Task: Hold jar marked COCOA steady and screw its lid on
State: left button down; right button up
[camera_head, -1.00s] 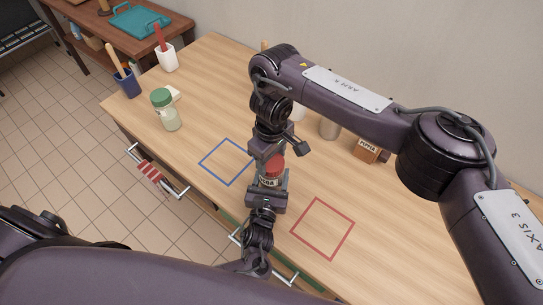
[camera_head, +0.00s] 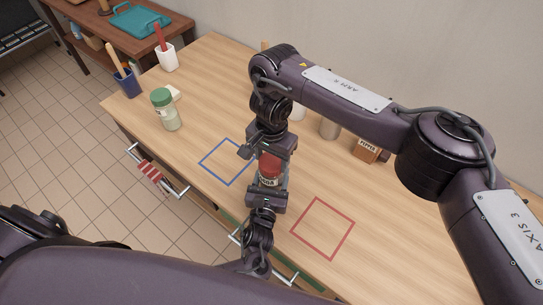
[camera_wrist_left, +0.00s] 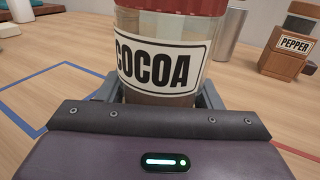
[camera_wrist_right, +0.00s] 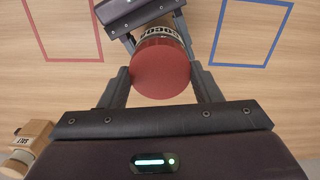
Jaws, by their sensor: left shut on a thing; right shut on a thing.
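The COCOA jar (camera_head: 268,181) stands upright between my grippers, clear with dark contents. Its label shows in the left wrist view (camera_wrist_left: 160,65). The red lid (camera_wrist_right: 160,68) sits at the top of the jar; the left wrist view shows its lower edge (camera_wrist_left: 172,6). I cannot tell how tightly it is seated. My left gripper (camera_head: 267,192) is shut on the jar body from the near side. My right gripper (camera_head: 269,154) comes from above and is shut on the lid, its fingers on opposite sides in the right wrist view (camera_wrist_right: 160,80).
A blue square outline (camera_head: 227,161) lies left of the jar and a red one (camera_head: 323,228) right; both are empty. A green-lidded jar (camera_head: 166,110) stands farther left. A PEPPER box (camera_head: 366,151) and a metal canister (camera_head: 330,128) stand behind, near the wall.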

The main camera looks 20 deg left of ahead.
jog(key=o, duration=0.9)
